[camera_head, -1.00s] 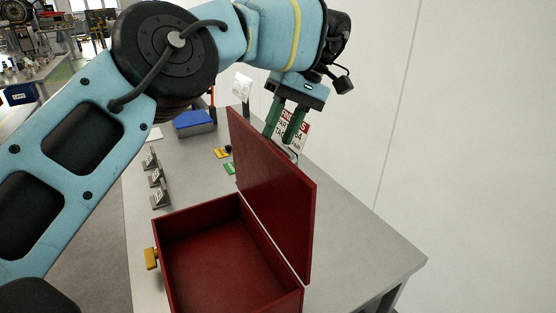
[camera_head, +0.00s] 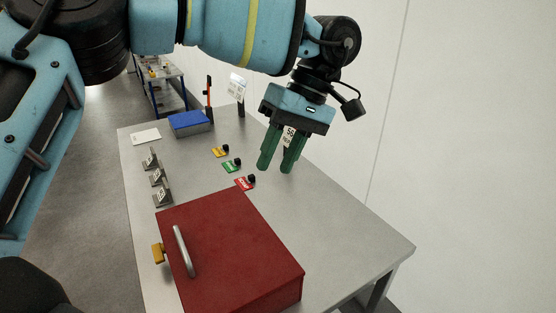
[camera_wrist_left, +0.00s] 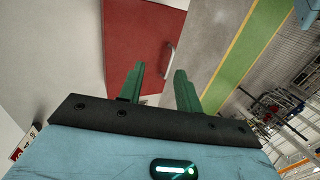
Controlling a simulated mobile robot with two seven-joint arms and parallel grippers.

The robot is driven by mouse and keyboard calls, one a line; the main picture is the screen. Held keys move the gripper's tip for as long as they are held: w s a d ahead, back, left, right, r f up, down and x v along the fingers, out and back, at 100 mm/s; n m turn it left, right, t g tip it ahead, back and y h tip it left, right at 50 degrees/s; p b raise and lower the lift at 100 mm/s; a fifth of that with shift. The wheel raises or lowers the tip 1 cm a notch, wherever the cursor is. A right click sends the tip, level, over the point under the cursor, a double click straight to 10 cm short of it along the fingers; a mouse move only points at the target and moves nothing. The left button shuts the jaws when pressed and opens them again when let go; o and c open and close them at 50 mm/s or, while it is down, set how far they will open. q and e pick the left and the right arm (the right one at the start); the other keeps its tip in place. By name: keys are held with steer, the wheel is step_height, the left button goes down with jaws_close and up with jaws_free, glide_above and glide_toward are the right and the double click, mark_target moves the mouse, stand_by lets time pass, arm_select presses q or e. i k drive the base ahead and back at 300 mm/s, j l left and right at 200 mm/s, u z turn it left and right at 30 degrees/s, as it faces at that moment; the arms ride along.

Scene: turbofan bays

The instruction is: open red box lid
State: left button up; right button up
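The red box (camera_head: 285,295) stands on the grey table with its red lid (camera_head: 235,245) down and shut. A silver bar handle (camera_head: 184,251) is on the lid's left side, and a yellow latch piece (camera_head: 158,254) sits at the box's left. My left gripper (camera_head: 275,168) is above the table beyond the box, pointing down, with its green fingers apart and nothing between them. In the left wrist view the lid (camera_wrist_left: 140,38) and handle (camera_wrist_left: 169,60) show past the open fingers (camera_wrist_left: 158,82). My right gripper is not in view.
Red (camera_head: 244,184), green (camera_head: 231,166) and yellow (camera_head: 220,151) tags lie on the table (camera_head: 345,235) behind the box. Small grey stands (camera_head: 160,187) line the left edge. A blue-topped bin (camera_head: 190,122) is farther back. A white wall rises at the right.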

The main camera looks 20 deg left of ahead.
mark_target(224, 255)
steer(key=k+j, duration=1.2)
steer(key=j, duration=0.2)
